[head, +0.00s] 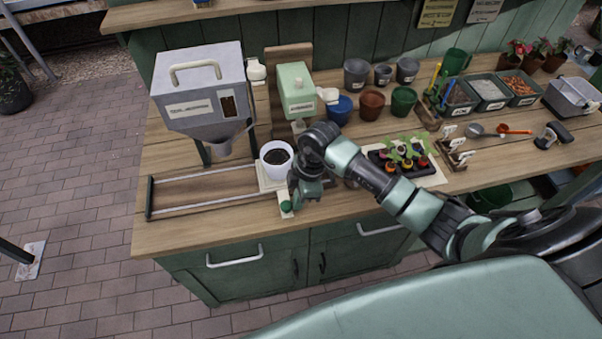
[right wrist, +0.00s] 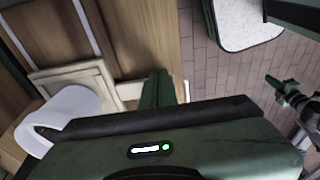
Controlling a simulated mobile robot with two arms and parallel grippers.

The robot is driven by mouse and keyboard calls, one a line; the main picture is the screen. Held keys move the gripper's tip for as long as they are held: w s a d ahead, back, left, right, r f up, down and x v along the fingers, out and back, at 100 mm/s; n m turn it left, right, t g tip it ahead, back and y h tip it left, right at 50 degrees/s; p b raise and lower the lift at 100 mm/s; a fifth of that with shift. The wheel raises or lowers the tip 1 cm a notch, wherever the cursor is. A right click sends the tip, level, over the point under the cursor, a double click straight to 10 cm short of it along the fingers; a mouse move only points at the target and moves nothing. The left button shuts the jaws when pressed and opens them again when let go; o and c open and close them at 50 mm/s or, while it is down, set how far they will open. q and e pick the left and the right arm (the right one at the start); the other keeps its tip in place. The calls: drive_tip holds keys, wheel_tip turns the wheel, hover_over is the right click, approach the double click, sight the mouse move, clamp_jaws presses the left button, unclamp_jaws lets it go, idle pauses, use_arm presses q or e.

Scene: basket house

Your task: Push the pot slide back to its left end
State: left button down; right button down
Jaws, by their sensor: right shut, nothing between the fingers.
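The pot slide is a cream carriage (head: 268,182) on two pale rails (head: 205,174) that run left along the bench to a dark end bar (head: 149,198). The carriage stands at the right end of the rails and carries a white pot (head: 276,157) with dark soil. In the right wrist view the carriage (right wrist: 70,80) and pot (right wrist: 70,108) show at the left. My right gripper (head: 288,205) is shut and empty, low at the bench's front edge beside the carriage's small front tab (right wrist: 130,90). I cannot tell whether they touch. My left gripper is out of view.
A grey hopper (head: 200,90) stands behind the rails, and a green dispenser (head: 296,92) stands behind the pot. A black seedling tray (head: 380,160) lies to the right, near my right arm. The bench between the rails is clear.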

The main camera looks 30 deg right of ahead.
drive_tip(key=w+a, duration=0.1)
drive_tip(key=a, duration=0.4)
drive_tip(key=w+a, duration=0.1)
drive_tip(key=a, duration=0.3)
drive_tip(key=w+a+b, duration=0.1)
drive_tip(key=a, duration=0.4)
drive_tip(key=shift+w+a, duration=0.3)
drive_tip(key=shift+a, duration=0.05)
drive_tip(key=w+a+b, duration=0.1)
drive_tip(key=a+b, duration=0.1)
drive_tip(key=a, duration=0.2)
drive_tip(key=w+a+b, duration=0.1)
drive_tip(key=a+b, duration=0.1)
drive_tip(key=a, duration=0.3)
drive_tip(key=w+a+b, duration=0.1)
drive_tip(key=a+b, duration=0.1)
drive_tip(key=a, duration=0.3)
drive_tip(key=shift+w+a, duration=0.1)
drive_tip(key=shift+w, duration=0.05)
drive_tip(key=shift+a, duration=0.1)
drive_tip(key=r+p, duration=0.1)
drive_tip(key=p, duration=0.1)
drive_tip(key=d+r+p, duration=0.1)
drive_tip(key=r, duration=0.1)
drive_tip(key=r+p, duration=0.2)
drive_tip(key=shift+s+d+p, duration=0.2)
drive_tip(key=shift+d+p, duration=0.1)
